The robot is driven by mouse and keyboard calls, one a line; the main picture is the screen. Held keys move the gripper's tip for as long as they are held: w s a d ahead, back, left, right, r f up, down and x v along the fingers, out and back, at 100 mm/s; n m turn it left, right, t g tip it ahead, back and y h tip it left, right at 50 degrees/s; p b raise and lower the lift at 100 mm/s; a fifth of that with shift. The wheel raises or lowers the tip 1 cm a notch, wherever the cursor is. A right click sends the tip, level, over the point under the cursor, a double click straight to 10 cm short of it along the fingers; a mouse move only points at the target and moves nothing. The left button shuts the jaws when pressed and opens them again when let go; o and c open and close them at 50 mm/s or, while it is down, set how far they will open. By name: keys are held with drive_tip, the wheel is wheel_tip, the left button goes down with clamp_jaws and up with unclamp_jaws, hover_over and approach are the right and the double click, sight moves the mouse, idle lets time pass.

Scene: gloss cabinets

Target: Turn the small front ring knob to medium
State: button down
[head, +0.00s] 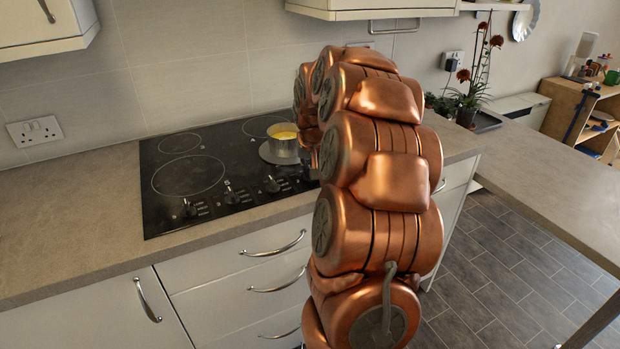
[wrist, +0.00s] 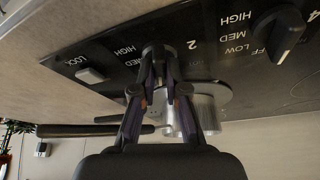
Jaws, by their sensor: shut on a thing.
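My gripper (wrist: 160,58) points at the black hob panel in the wrist view, which shows the panel upside down. Its two fingers are shut on a dark control knob (wrist: 153,47). The labels HIGH, MED and the number 2 are printed around that knob; its pointer is mostly hidden by the fingers, so I cannot tell its setting. In the head view my arm covers this knob. The black glass hob (head: 160,222) shows several ring outlines, and three other black knobs stand in a row along its front.
A pot (head: 284,150) with yellow contents stands on a ring at the hob's right, close behind my gripper. Another knob (wrist: 278,35) and a light LOCK button (wrist: 91,75) flank the held knob. The worktop (head: 75,225) left of the hob is clear.

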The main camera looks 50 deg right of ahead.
drive_tip(key=m+b, duration=0.1)
drive_tip(key=m, duration=0.1)
drive_tip(key=m+g+h+b, duration=0.1)
drive_tip(key=b, duration=0.1)
drive_tip(key=m+b, duration=0.2)
drive_tip(key=shift+w+a+f+m+g, duration=0.1)
drive_tip(key=shift+w+f+m+g, duration=0.1)
drive_tip(key=shift+f+m+g, duration=0.1)
drive_tip(key=m+g+b, duration=0.1)
drive_tip(key=m, duration=0.1)
drive_tip(key=m+g+b, duration=0.1)
drive_tip(key=m+b, duration=0.1)
drive_tip(key=m, duration=0.1)
drive_tip(key=shift+w+r+h, duration=0.1)
drive_tip(key=shift+r+h, duration=0.1)
drive_tip(key=shift+h, duration=0.1)
drive_tip(key=shift+r+m+b, duration=0.1)
drive_tip(key=shift+m+b, duration=0.3)
drive_tip(key=shift+m, duration=0.2)
drive_tip(key=shift+g, duration=0.3)
drive_tip(key=c, duration=1.2)
unclamp_jaws()
drive_tip(key=shift+r, duration=0.1)
drive_tip(key=v, duration=0.7)
drive_tip(key=shift+r, duration=0.15)
